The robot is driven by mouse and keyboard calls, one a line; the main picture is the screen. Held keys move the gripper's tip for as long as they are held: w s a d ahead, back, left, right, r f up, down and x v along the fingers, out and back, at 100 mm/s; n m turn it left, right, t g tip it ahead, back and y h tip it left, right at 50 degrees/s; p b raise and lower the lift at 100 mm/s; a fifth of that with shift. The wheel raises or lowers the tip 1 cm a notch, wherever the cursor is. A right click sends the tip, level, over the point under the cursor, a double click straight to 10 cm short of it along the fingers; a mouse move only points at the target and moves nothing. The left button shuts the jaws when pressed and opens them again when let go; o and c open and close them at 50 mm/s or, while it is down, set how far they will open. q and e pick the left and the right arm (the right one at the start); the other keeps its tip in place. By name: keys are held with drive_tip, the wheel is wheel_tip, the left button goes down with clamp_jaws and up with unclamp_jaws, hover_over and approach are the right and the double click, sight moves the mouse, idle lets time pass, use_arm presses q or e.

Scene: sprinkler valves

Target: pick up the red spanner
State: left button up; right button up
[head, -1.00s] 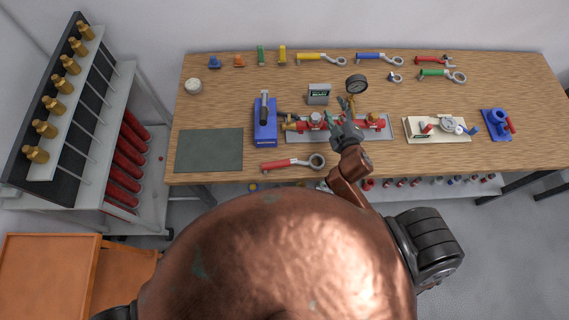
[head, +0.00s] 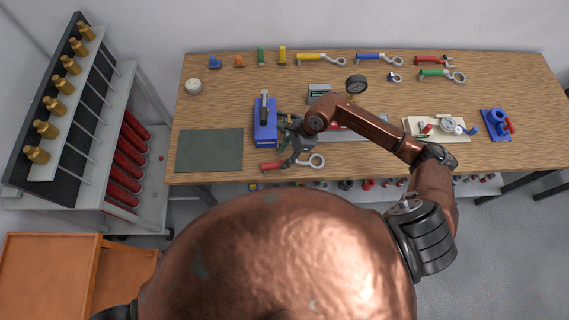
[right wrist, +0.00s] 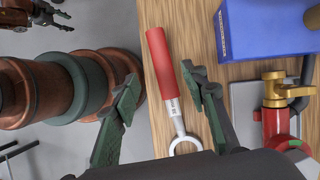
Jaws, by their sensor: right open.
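The red spanner (head: 272,166) lies flat near the table's front edge, its red handle to the left and its metal ring to the right. In the right wrist view the spanner (right wrist: 161,62) lies between the two fingers, with its ring (right wrist: 185,145) toward the palm. My right gripper (head: 294,156) is open above the spanner and hides part of its middle in the head view. Its fingers (right wrist: 158,88) stand apart on either side of the handle, not closed on it. What seems to be my left gripper (right wrist: 50,16) shows small at the top left there.
A blue block-like device (head: 265,128) stands just behind the spanner. A grey tray with red valves (head: 372,127) lies behind my right forearm. A dark green mat (head: 209,150) is to the left. Several coloured spanners lie along the back of the wooden table (head: 220,110).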

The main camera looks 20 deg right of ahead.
sight(280, 163)
wheel_tip(280, 163, down, 3)
drive_tip(key=shift+r+h, duration=0.2)
drive_tip(key=shift+h, duration=0.1)
drive_tip(key=p+x, duration=0.2)
drive_tip(key=x, duration=0.2)
drive_tip(key=shift+w+f, duration=0.1)
drive_tip(key=shift+w, duration=0.05)
drive_tip(key=shift+a+f, duration=0.1)
drive_tip(key=shift+f, duration=0.5)
drive_tip(key=shift+c, duration=0.7)
clamp_jaws()
drive_tip(key=shift+w+r, duration=0.1)
